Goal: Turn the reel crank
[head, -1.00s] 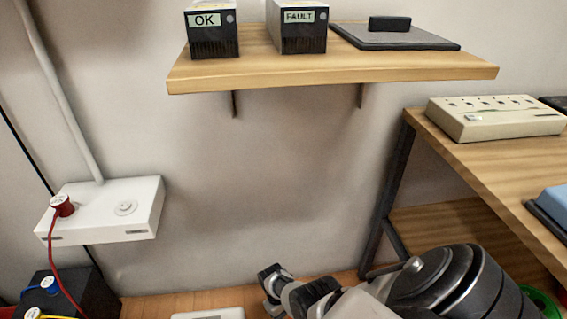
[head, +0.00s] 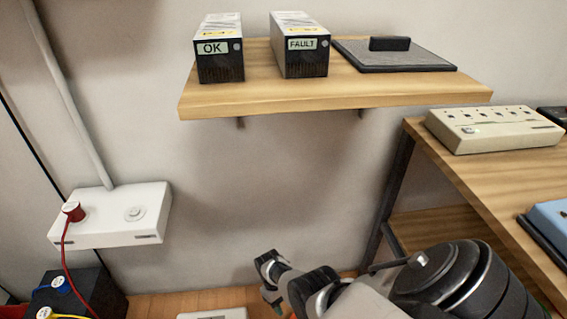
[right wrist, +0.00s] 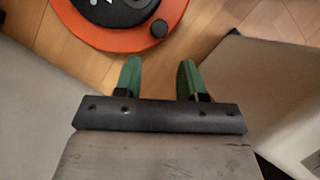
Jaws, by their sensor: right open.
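The orange reel (right wrist: 168,18) with a dark hub lies near the wood floor at the top of the right wrist view, cut off by the frame edge. A small round black knob (right wrist: 159,28), seemingly the crank's handle, sits near its lower right rim. My right gripper (right wrist: 159,76) is open and empty. Its two green fingers point toward the knob, apart from it in the picture; the height gap cannot be told. In the head view my right arm hides much of the lower right. My left gripper is not in view.
Pale blocky surfaces flank the gripper at left (right wrist: 40,85) and right (right wrist: 240,75). In the head view, a wall shelf (head: 330,97) holds the OK and FAULT boxes. A wooden bench (head: 470,180) stands right, and a white wall box (head: 110,225) with a red plug hangs left.

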